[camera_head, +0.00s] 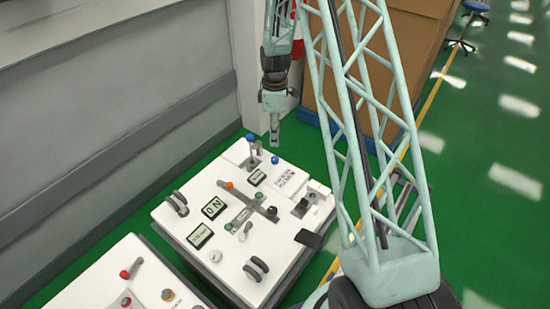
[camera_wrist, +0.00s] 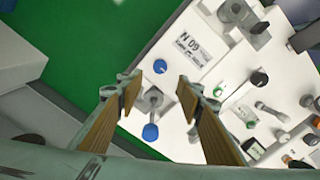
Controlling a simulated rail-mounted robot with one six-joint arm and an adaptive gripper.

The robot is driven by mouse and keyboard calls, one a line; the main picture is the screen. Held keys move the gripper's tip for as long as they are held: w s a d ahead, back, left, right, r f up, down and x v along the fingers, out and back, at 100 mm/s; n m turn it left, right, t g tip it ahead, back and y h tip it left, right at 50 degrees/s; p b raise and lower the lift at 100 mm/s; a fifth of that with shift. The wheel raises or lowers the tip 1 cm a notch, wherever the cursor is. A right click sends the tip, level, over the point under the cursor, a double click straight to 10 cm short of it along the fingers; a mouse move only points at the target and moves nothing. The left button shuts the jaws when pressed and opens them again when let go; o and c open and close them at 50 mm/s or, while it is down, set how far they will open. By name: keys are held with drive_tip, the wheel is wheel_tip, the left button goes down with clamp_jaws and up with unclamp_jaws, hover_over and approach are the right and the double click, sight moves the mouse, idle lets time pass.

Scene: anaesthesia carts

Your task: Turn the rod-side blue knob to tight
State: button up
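Two blue knobs sit at the far end of the white cart top. One blue knob (camera_head: 249,137) is by the upright metal fitting (camera_head: 257,147); in the wrist view this knob (camera_wrist: 150,132) is below the fitting (camera_wrist: 153,98). The other blue knob (camera_head: 275,160) is nearer the printed label, and shows in the wrist view (camera_wrist: 160,66) above the fitting. My gripper (camera_head: 275,138) points down above this end of the cart. In the wrist view my gripper (camera_wrist: 158,92) is open and empty, its fingers to either side of the fitting, apart from both knobs.
The white cart top (camera_head: 185,222) carries levers, displays and smaller knobs. A second cart (camera_head: 92,290) stands at the lower left. A grey wall (camera_head: 110,80) runs along the left, and a brown box (camera_head: 415,50) stands behind.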

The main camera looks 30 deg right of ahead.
sight(275, 159)
drive_tip(key=shift+f+b, duration=1.3)
drive_tip(key=shift+f, duration=5.4)
drive_tip(key=shift+c, duration=0.2)
drive_tip(key=c, duration=0.8)
